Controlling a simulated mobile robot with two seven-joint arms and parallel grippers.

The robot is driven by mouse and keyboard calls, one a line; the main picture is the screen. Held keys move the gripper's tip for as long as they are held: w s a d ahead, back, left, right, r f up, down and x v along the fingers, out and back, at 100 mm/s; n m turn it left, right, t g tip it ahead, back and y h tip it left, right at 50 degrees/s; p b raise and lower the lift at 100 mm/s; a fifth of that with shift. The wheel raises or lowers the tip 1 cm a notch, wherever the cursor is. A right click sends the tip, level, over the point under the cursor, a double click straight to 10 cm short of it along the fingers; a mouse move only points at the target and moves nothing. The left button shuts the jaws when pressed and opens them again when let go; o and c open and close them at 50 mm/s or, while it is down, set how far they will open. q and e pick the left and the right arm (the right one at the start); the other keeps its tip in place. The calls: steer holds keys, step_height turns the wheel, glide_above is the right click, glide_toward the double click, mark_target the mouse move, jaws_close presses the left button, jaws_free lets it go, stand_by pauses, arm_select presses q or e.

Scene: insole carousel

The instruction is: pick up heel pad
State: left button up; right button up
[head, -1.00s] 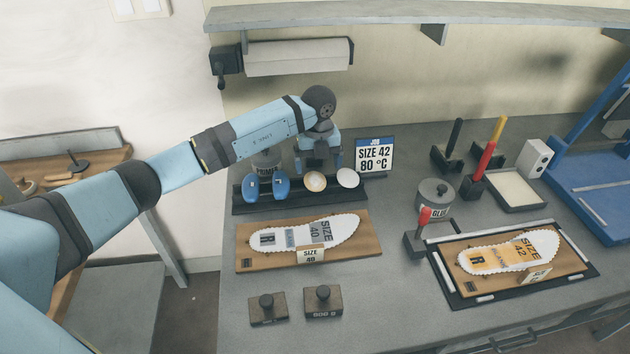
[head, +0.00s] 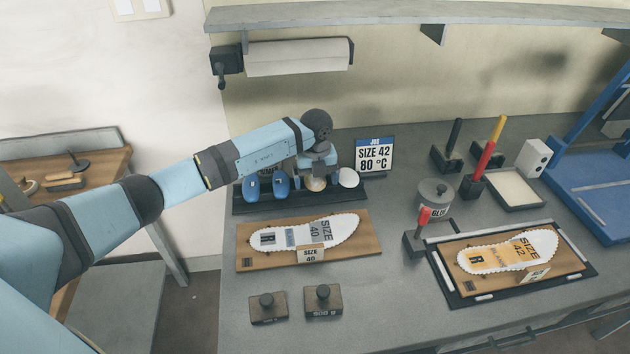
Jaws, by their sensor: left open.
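A dark rack (head: 288,204) at the back of the bench holds several rounded pads. Two are blue, a left blue pad (head: 251,187) and a right blue pad (head: 281,186). A cream pad (head: 315,184) and a white pad (head: 349,177) stand to their right. I cannot tell from the picture which one is the heel pad. My left gripper (head: 318,172) is open, pointing down at the cream pad and partly covering it. Whether the fingers touch it is hidden. My right gripper is not in view.
A size 40 insole (head: 304,233) lies on a wooden board in front of the rack. A size 42 insole (head: 508,251) lies on a board at right. A job sign (head: 374,156) stands close right of the gripper. Two weights (head: 323,298) sit in front.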

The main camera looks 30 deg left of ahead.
mark_target(316, 183)
arm_select(q)
steer(key=c, duration=1)
steer(key=shift+r, duration=0.1)
step_height(316, 183, up, 20)
steer(key=shift+b, duration=0.35)
